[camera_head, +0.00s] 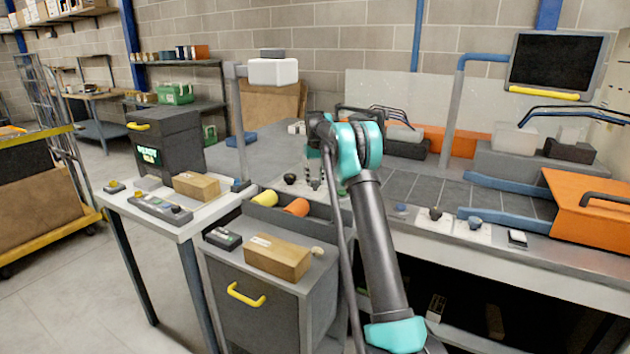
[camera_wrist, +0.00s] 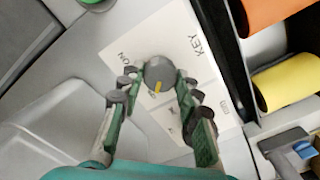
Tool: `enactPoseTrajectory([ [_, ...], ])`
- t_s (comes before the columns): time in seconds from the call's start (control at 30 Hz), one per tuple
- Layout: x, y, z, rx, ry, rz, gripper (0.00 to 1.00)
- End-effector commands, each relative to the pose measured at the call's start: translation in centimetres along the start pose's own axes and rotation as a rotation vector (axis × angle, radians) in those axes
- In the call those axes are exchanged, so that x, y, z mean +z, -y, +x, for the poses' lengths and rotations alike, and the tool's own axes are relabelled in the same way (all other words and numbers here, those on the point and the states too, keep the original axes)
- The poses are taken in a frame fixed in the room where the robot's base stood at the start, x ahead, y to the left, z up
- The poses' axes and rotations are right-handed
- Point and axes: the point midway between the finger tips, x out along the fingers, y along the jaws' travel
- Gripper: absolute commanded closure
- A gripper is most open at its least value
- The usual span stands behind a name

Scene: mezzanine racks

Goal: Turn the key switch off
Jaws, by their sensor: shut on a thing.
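The key switch (camera_wrist: 159,70) is a round grey knob with a yellow mark, on a white plate (camera_wrist: 200,62) lettered "KEY". In the wrist view the yellow mark sits on the knob's lower side, and an "ON" label (camera_wrist: 123,57) lies to its left, printed at a slant. My gripper (camera_wrist: 158,80) has one green-and-grey finger on each side of the knob and is shut on it. The fingers hide part of the plate and its lower label.
In the head view orange (camera_head: 296,207) and yellow (camera_head: 264,198) rolls lie in a dark bin left of my arm. A cardboard box (camera_head: 277,257) sits on the grey cabinet (camera_head: 255,318).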

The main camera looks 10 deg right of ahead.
Motion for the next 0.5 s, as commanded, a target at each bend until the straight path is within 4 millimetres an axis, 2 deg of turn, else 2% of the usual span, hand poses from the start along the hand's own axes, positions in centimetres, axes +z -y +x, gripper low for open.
enactPoseTrajectory([
  [0.17,-0.01,0.00,-0.03,0.000,0.000,0.000,0.95],
  [0.2,-0.01,0.00,-0.03,0.000,0.000,0.000,0.66],
  [0.37,0.00,0.00,-0.02,0.000,0.000,0.000,0.46],
  [0.5,0.01,0.00,-0.01,0.000,0.000,0.001,0.46],
])
